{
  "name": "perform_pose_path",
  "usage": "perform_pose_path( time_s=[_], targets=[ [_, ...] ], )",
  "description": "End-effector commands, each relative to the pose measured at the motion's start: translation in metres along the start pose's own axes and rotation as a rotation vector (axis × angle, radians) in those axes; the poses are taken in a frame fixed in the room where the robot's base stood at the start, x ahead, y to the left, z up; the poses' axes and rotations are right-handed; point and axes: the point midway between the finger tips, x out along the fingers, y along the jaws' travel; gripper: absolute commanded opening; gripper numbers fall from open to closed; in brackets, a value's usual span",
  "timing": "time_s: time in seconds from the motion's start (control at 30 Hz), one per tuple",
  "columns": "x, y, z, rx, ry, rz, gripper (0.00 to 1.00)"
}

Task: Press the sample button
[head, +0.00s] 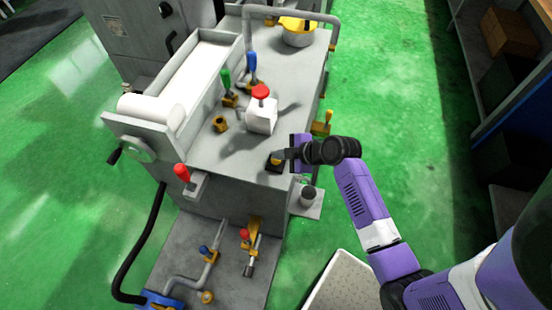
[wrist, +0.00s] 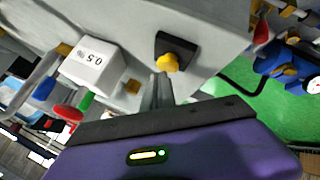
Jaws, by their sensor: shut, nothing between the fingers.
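A yellow button (wrist: 169,63) on a black square base (wrist: 180,44) sits on the grey machine top near its edge. In the head view the black base (head: 274,168) lies at the front right corner of the machine top. My gripper (wrist: 163,78) is shut and empty. Its fingertips are right by the yellow button in the wrist view; whether they touch it I cannot tell. In the head view my gripper (head: 283,155) comes in from the right and partly hides the button.
Green floor lies right.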

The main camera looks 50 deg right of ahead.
Motion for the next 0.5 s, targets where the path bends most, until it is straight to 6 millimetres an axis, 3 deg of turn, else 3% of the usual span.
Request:
perform_pose_path(
  time_s=[0.5],
  targets=[
    [0.0045, -0.0033, 0.0033, 0.000, 0.000, 0.000, 0.00]
  ],
)
